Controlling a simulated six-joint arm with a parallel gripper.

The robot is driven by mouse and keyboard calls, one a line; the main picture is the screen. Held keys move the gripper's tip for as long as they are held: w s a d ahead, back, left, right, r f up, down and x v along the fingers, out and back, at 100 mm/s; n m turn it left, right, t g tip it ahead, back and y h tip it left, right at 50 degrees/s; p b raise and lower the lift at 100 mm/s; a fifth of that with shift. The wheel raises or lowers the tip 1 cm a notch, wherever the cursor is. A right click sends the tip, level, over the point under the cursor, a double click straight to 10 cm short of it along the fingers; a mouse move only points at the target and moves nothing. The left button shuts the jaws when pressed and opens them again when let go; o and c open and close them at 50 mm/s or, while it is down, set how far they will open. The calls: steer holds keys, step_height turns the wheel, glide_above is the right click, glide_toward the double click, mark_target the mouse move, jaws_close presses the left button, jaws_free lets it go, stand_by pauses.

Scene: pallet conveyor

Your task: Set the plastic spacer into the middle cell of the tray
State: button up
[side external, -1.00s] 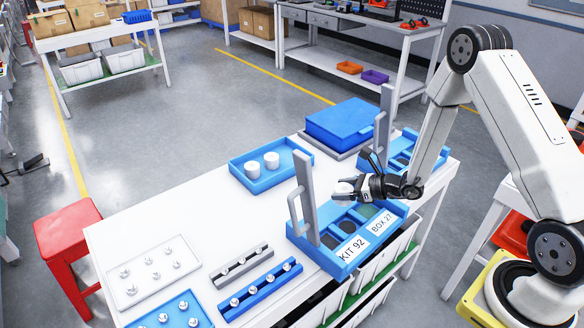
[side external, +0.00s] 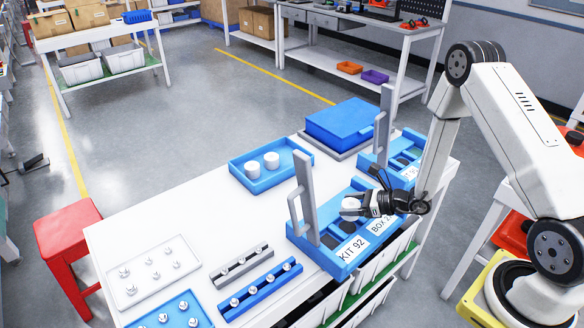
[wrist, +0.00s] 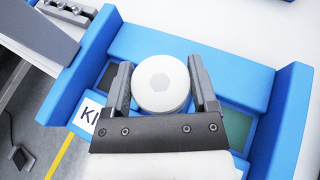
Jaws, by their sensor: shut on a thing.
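My gripper (side external: 354,207) is shut on the plastic spacer (wrist: 162,84), a white round piece with a hexagonal mark on top. In the wrist view the two fingers grip it from left and right. The blue tray (wrist: 185,40) lies beneath, labelled KIT 92 and BOX 27. A dark cell (wrist: 108,76) shows left of the spacer and a greenish cell (wrist: 238,128) shows right of it. The spacer and gripper hide the middle cell in the wrist view. I cannot tell whether the spacer touches the tray.
Grey uprights (side external: 305,195) stand at the tray's left end and by a second blue tray (side external: 372,160) behind. A blue bin (side external: 262,185) with two white round pieces sits on the table. Fastener trays and racks lie at the front left. The table's middle is clear.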

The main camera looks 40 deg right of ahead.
steer(key=shift+f, duration=1.5)
steer(key=shift+f, duration=0.9)
stand_by(1.0)
steer(key=o, duration=1.2)
steer(key=shift+c, duration=0.2)
steer(key=shift+r, duration=3.5)
steer(key=shift+a, duration=0.1)
